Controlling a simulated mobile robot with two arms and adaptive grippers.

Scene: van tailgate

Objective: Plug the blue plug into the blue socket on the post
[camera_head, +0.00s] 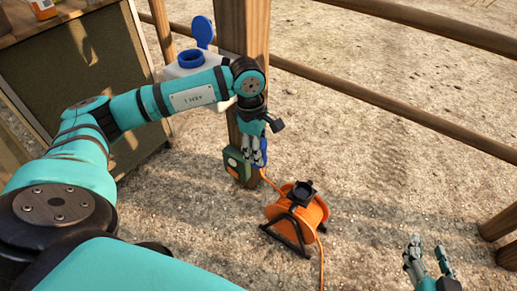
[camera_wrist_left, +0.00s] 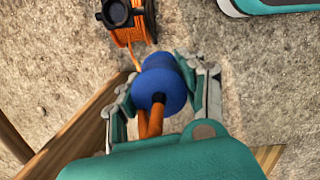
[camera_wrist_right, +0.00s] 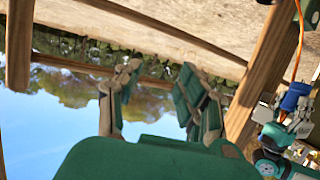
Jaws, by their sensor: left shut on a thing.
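The blue plug (camera_head: 263,153) is held between the fingers of my left gripper (camera_head: 253,158), beside the lower post (camera_head: 248,30). In the left wrist view the blue plug (camera_wrist_left: 160,82) sits between both fingers, with its orange cable towards the camera. The plug also shows in the right wrist view (camera_wrist_right: 293,98). A dark green socket box (camera_head: 236,165) is on the lower post, just left of the gripper. I cannot make out its blue socket; the gripper may hide it. My right gripper (camera_head: 430,250) is open and empty at the lower right; its spread fingers show in the right wrist view.
An orange cable reel (camera_head: 312,215) on a black stand is on the ground, right of the post. A cabinet (camera_head: 95,70) stands at the upper left. Wooden rails (camera_head: 400,110) run across the right; sandy ground lies between.

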